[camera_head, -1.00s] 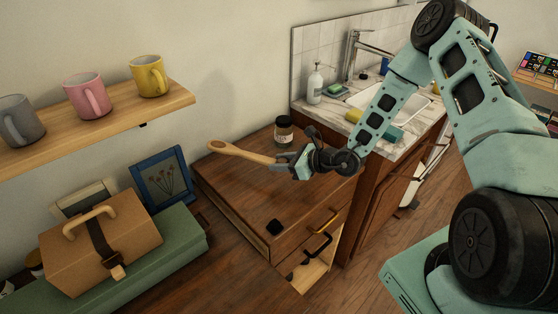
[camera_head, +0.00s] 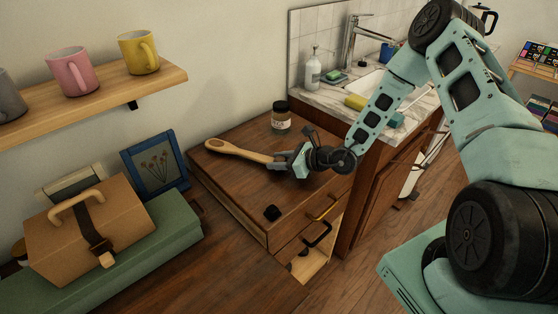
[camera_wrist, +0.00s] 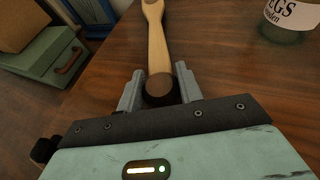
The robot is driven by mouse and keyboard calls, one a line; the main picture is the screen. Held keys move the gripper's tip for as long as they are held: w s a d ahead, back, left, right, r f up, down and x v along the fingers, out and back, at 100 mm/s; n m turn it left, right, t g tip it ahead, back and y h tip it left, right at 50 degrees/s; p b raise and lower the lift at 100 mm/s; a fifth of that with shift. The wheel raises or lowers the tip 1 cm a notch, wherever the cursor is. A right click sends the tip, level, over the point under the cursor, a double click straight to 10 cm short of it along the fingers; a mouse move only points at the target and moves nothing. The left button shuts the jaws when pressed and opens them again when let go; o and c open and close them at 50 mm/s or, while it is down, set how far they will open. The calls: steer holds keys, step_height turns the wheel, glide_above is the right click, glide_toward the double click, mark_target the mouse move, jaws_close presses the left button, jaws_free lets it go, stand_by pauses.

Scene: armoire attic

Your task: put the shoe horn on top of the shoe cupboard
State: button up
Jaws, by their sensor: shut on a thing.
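The shoe cupboard (camera_head: 235,184) is a low brown wooden cabinet with a flat top and black and brass handles in front. The shoe horn lies level, low over the cupboard top; I cannot tell whether it touches.
A dark-lidded jar (camera_head: 281,118) stands at the back of the cupboard top, and a small black object (camera_head: 272,212) lies near its front. A sink counter (camera_head: 330,98) adjoins on the right. A green chest (camera_head: 165,235) with a tan case (camera_head: 85,230) stands left. A mug shelf (camera_head: 100,95) hangs above.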

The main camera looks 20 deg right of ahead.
steer(key=shift+f+b, duration=0.35)
steer(key=shift+f, duration=0.2)
steer(key=o, duration=1.1)
steer(key=shift+o, duration=0.2)
steer(key=b+v, duration=0.2)
steer(key=v, duration=1.6)
steer(key=s+a+r+n+g+y, duration=0.1)
steer(key=s+a+r+n+g, duration=0.3)
steer(key=a, duration=0.3)
steer(key=s+a+r+n+g, duration=0.1)
steer(key=s+a+n+g, duration=0.25)
steer(key=a+n, duration=0.3)
steer(key=s+a+r+n+g+y, duration=0.1)
steer(key=s+a+r+n+g, duration=0.1)
steer(key=a+r+n+g, duration=0.3)
steer(key=s+a+r+n+t+h, duration=0.1)
steer(key=s+n+h, duration=0.4)
steer(key=n, duration=0.5)
steer(key=s+a+r+n+t+h, duration=0.1)
steer(key=s+a+r+n+h, duration=0.2)
steer(key=n, duration=0.7)
steer(key=s+a+h, duration=0.2)
steer(key=s, duration=0.2)
